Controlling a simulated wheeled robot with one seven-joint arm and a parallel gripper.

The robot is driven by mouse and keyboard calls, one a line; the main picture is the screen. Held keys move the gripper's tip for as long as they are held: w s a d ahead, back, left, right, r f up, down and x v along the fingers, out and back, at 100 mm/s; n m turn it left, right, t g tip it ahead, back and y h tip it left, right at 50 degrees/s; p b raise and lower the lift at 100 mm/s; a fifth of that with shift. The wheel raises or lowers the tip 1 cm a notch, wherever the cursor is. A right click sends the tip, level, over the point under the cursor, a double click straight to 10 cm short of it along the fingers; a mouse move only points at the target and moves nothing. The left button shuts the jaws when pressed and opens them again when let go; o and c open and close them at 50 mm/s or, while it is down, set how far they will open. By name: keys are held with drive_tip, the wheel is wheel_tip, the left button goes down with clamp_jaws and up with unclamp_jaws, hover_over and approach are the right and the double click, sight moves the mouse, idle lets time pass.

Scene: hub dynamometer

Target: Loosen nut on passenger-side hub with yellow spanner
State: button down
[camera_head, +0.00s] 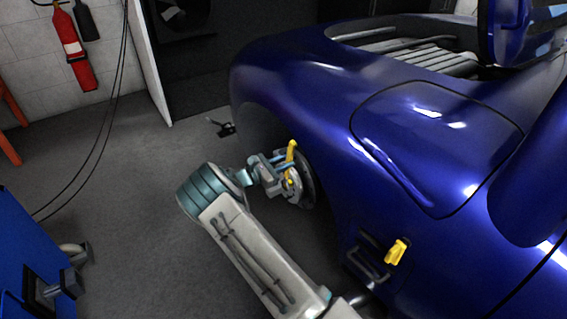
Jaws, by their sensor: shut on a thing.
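The passenger-side hub (305,183) is a grey disc in the dark wheel arch of the blue car. The yellow spanner (291,152) stands up in front of the hub, its upper end clear of my gripper. My gripper (280,176) is at the hub, shut on the yellow spanner. A small patch of yellow also shows low on the hub face. The nut is too small and too covered by my gripper and the spanner to make out.
The blue car body (300,75) rises right behind the hub. A yellow piece (396,252) sits by the side vent. A blue cabinet (35,255) stands at lower left. A red extinguisher (75,50) and black cables hang at upper left. The grey floor (130,200) left of my arm is mostly clear.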

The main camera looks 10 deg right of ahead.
drive_tip(key=shift+v, duration=2.4)
drive_tip(key=s+d+r+n+t+y, duration=0.1)
drive_tip(key=s+d+r+n+t, duration=0.15)
drive_tip(key=s, duration=0.55)
drive_tip(key=s+d+r+n+t+y, duration=0.15)
drive_tip(key=s+r, duration=0.25)
drive_tip(key=s, duration=0.4)
wheel_tip(320, 180, up, 21)
drive_tip(key=p, duration=2.8)
drive_tip(key=shift+w+f+m, duration=0.2)
drive_tip(key=shift+w+m, duration=0.2)
drive_tip(key=shift+y, duration=0.25)
